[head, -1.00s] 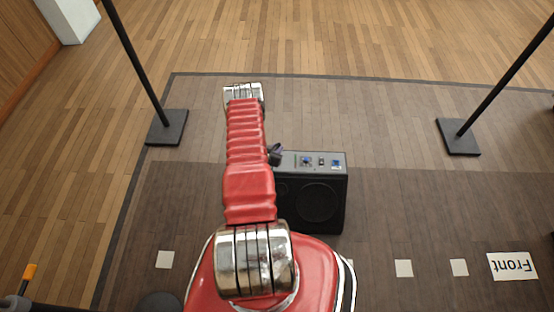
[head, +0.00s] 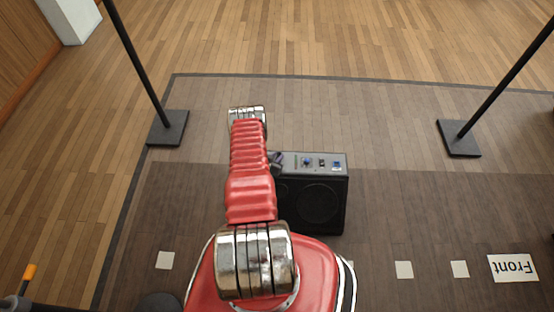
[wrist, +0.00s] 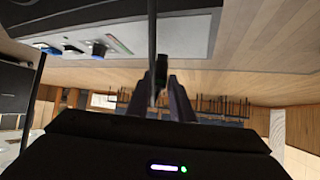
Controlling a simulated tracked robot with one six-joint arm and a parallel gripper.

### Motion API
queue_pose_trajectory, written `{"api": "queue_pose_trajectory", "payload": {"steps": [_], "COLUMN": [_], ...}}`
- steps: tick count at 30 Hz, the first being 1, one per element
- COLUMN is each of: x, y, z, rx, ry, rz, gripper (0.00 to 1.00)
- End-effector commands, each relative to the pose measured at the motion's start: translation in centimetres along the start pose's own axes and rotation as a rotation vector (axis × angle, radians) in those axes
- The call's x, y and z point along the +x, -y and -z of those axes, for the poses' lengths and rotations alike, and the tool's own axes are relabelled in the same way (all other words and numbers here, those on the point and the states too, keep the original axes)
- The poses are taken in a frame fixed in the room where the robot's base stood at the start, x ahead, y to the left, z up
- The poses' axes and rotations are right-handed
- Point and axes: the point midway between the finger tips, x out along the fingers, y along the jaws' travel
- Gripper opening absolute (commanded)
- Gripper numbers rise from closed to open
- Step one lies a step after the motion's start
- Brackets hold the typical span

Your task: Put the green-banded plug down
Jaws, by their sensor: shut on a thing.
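My gripper (wrist: 172,98) is shut on a small dark piece (wrist: 160,70), which I take for the plug; no green band shows on it. A thin dark cable-like strand (wrist: 152,45) runs up from it in the wrist view. In the head view my gripper (head: 275,159) is a small dark shape, mostly hidden behind my red arm, at the left end of the black speaker box's top. The plug cannot be made out there. The box's grey panel (head: 298,159) also shows in the wrist view (wrist: 180,40), with blue sockets or knobs, apart from the fingertips.
The black speaker box (head: 320,205) stands on dark floor right of my arm. Stand bases (head: 168,128) and (head: 458,138) rest to the left and right. A "Front" sign (head: 512,267) lies at lower right. Floor beyond the box is clear.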

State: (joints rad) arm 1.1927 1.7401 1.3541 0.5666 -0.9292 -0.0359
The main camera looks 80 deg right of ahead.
Motion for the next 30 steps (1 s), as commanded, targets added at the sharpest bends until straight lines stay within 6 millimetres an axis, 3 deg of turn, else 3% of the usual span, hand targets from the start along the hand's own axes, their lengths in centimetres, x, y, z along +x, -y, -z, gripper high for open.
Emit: {"api": "queue_pose_trajectory", "payload": {"steps": [6,22,23,30], "x": [1.0,1.3,1.3,1.3], "y": [0.0,0.0,0.0,0.0], "z": [-1.4,-1.8,-1.9,-1.8], "rx": [0.0,0.001,0.001,0.001], "ry": [-0.002,-0.001,-0.001,-0.001], "rz": [0.0,0.0,0.0,0.0], "gripper": [0.0,0.0,0.21,0.38]}}
